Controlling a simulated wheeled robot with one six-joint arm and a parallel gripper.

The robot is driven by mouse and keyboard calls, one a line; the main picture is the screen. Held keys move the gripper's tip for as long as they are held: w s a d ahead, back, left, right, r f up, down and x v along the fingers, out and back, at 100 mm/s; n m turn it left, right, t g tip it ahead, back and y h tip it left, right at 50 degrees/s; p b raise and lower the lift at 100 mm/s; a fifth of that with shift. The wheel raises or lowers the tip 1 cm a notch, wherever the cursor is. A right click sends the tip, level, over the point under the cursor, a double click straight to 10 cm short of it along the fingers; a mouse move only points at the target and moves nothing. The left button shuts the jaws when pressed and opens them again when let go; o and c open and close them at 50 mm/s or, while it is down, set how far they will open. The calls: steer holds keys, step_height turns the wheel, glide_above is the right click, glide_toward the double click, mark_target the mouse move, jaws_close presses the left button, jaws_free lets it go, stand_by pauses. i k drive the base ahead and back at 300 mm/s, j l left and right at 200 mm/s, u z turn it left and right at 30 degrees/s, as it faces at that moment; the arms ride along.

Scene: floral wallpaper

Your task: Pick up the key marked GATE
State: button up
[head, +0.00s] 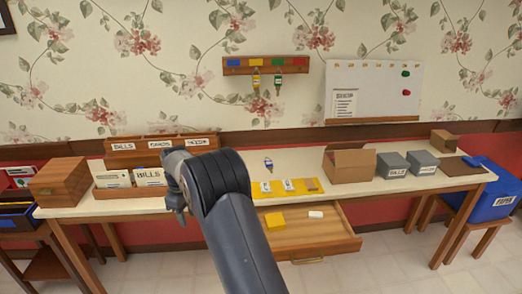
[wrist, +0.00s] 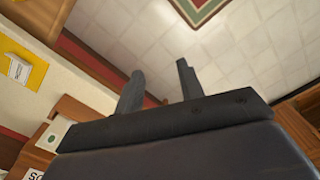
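Two keys hang from the wall rack (head: 265,65): a yellow-tagged key (head: 256,80) and a green-tagged key (head: 278,82). A blue-tagged key (head: 268,164) is at the back of the white table, behind a yellow mat (head: 276,182). The tag writing is too small to read, so I cannot tell which is marked GATE. My gripper (wrist: 158,86) has its two fingers apart with nothing between them in the wrist view. It points past the table edge over the floor. In the head view it is mostly behind my arm, left of the mat.
An open drawer (head: 318,236) juts out below the table, holding a yellow block (head: 275,221) and a white item (head: 316,214). A letter sorter (head: 120,151) stands left. A cardboard box (head: 349,165) and grey boxes (head: 392,165) stand right. A whiteboard (head: 372,105) hangs above.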

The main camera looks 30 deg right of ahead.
mark_target(269, 164)
steer(key=i+j+z, duration=0.1)
steer(key=i+z, duration=0.3)
steer(key=i+j+z, duration=0.25)
steer(key=z, duration=0.2)
steer(key=i+j+z, duration=0.55)
steer(key=j+z, duration=0.3)
steer(key=i+j+z, duration=0.15)
steer(key=j, duration=0.15)
steer(key=i+j+z, duration=0.15)
steer(key=j, duration=0.15)
steer(key=k+l, duration=0.05)
